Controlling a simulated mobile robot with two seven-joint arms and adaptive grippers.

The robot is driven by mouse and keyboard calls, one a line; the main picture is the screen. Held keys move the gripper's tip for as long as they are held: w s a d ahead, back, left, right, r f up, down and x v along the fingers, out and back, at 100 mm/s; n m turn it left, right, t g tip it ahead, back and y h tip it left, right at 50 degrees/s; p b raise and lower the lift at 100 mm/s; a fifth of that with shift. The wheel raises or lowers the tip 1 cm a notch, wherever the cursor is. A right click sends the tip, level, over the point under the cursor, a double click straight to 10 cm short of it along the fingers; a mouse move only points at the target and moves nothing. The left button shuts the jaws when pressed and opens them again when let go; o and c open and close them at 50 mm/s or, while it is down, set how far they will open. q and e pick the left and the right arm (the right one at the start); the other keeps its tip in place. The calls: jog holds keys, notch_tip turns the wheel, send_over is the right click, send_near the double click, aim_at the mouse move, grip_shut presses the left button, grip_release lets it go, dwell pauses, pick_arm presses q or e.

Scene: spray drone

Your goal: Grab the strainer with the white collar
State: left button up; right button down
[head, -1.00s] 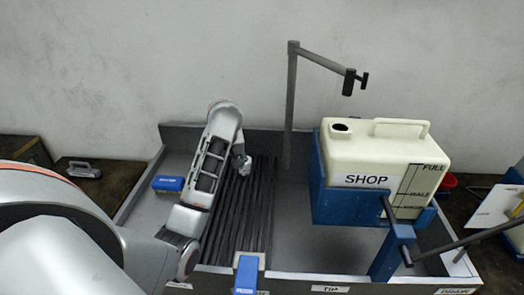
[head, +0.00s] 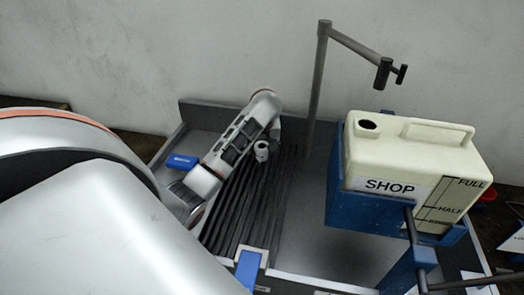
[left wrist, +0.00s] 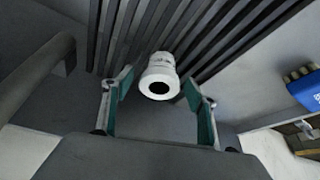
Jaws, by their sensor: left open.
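The strainer with the white collar (left wrist: 160,76) shows in the left wrist view as a short white cylinder with a dark round hole facing the camera. It is by the dark slats. My left gripper (left wrist: 157,88) is open, its two green-padded fingers apart on either side of the strainer; I cannot tell if either touches it. In the head view a small pale round piece (head: 262,149) beside my silver left arm, over the slats, looks like the strainer. My left fingertips are not clear there. My right gripper is not in view.
A cream tank (head: 400,150) marked SHOP sits in a blue holder on the right of the grey tray. A dark post (head: 317,85) with a side arm rises behind. A blue block (head: 182,161) lies at the tray's left. Bare tray floor (head: 305,225) lies between slats and tank.

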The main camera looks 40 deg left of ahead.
pick_arm(q)
jog(key=shift+x, duration=0.75)
jog(key=shift+c, duration=0.5)
jog(key=c, duration=1.1)
jog(key=shift+o, duration=0.2)
